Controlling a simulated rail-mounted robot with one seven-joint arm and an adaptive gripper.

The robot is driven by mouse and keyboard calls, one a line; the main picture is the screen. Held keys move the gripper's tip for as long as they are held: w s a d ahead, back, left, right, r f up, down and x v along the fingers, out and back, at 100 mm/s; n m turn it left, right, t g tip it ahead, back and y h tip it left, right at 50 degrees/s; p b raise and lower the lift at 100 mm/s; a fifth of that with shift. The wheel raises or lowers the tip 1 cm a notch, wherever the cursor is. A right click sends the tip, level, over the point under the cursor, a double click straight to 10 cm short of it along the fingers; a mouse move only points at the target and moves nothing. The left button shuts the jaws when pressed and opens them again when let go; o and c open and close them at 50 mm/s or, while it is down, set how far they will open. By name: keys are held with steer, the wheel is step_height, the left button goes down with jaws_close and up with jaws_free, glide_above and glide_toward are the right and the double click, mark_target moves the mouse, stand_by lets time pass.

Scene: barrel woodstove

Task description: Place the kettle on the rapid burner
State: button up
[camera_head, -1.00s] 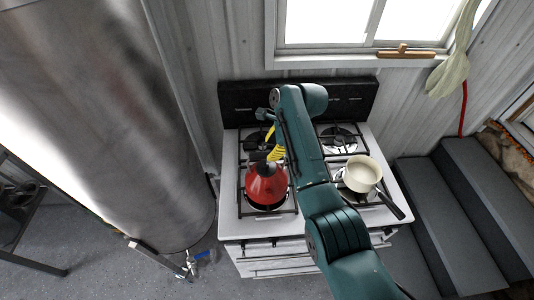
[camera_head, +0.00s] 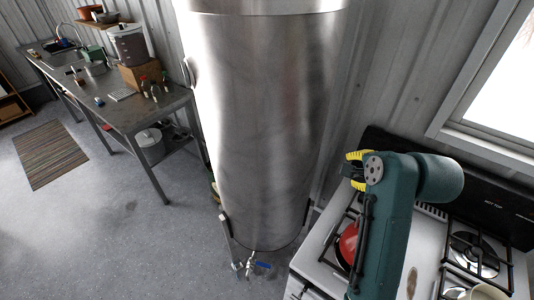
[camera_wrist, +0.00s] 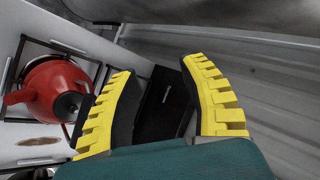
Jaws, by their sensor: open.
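The red kettle (camera_head: 348,243) stands upright on the stove's front left burner and is mostly hidden behind my arm in the head view. In the wrist view the kettle (camera_wrist: 52,88) sits on a black grate at the left, outside my fingers, with its dark lid knob facing me. My gripper (camera_wrist: 158,67), with yellow toothed finger pads, is open and empty. In the head view my gripper (camera_head: 355,167) is over the stove's back left area. The back right burner (camera_head: 474,246) is bare. I cannot tell which burner is the rapid one.
A cream pot (camera_head: 482,293) is cut off at the bottom right, on the stove. A large metal cylinder (camera_head: 265,120) stands close to the stove's left. A cluttered workbench (camera_head: 150,112) is at the back left. Grey floor (camera_head: 110,235) is open at the left.

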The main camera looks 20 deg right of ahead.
steer(key=w+a+r+n+t, duration=0.1)
steer(key=a+r+n+t, duration=0.45)
steer(key=a, duration=0.55)
steer(key=w+a+r+n+t, duration=0.1)
steer(key=a+r+n+t, duration=0.2)
steer(key=a+r+n, duration=0.55)
steer(key=s+a+r+n+t+y, duration=0.2)
steer(key=s+a+r+n+t, duration=0.3)
steer(key=s+a+r, duration=0.4)
steer(key=a+n, duration=0.1)
steer(key=a, duration=0.2)
steer(key=shift+s+a+r, duration=0.25)
steer(key=shift+r, duration=0.1)
